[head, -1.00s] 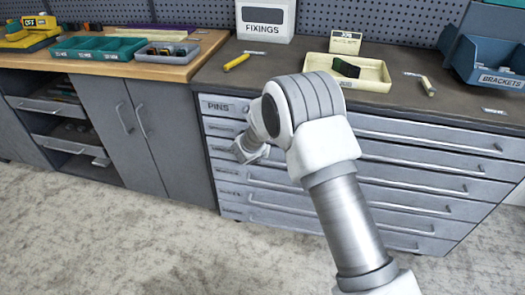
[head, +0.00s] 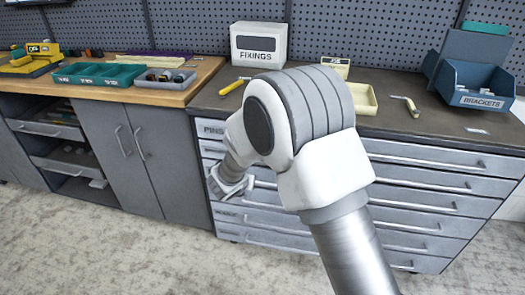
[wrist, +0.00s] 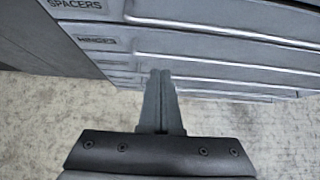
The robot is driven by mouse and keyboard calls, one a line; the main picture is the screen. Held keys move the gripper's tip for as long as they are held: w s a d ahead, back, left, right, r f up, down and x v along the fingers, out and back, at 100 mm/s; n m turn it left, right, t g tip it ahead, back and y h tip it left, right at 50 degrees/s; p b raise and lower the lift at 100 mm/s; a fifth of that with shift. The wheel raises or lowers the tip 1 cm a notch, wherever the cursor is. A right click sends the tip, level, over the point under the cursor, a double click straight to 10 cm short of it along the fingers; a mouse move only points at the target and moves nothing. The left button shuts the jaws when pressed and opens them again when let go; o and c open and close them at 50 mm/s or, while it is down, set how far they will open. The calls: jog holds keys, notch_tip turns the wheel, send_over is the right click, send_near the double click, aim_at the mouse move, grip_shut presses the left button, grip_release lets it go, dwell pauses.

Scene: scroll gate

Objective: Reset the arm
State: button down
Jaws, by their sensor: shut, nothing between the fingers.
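My gripper (wrist: 161,72) shows in the wrist view with its two fingers together and nothing between them. It points toward the grey drawer cabinet (wrist: 210,45), whose labels read SPACERS and another word that is hard to read. In the head view my arm rises from the lower right, bends at a white elbow and comes down in front of the left part of the drawer cabinet (head: 430,190). My gripper's fingers are not clear in the head view; the elbow and wrist hide part of the drawer fronts.
On the dark worktop stand a FIXINGS box (head: 258,45), a yellow-handled tool (head: 232,88), a cream tray (head: 362,100) and a blue BRACKETS bin (head: 478,85). A wooden bench (head: 120,93) with teal and grey trays stands left. The carpeted floor (head: 110,240) in front is clear.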

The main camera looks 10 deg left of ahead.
jog(key=s+d+r+m+g+h, duration=0.1)
jog(key=s+d+r+m+h, duration=0.15)
jog(key=d+r+m, duration=0.8)
jog(key=s+d+r+m+g+h, duration=0.1)
jog(key=s+d+r+m+h, duration=0.15)
jog(key=d+r+m, duration=0.75)
jog(key=s+d+r+m+g+y, duration=0.15)
jog(key=s+d+m, duration=0.35)
jog(key=s+d, duration=0.6)
jog(key=s+r+m+y, duration=0.2)
jog(key=s+m+y, duration=0.1)
jog(key=s+m, duration=0.85)
notch_tip(320, 180, up, 17)
jog(key=s+n+p, duration=0.1)
jog(key=p, duration=1.6)
jog(key=shift+s+r+y+p, duration=0.2)
jog(key=shift+s+y+p, duration=0.15)
jog(key=shift+p, duration=0.05)
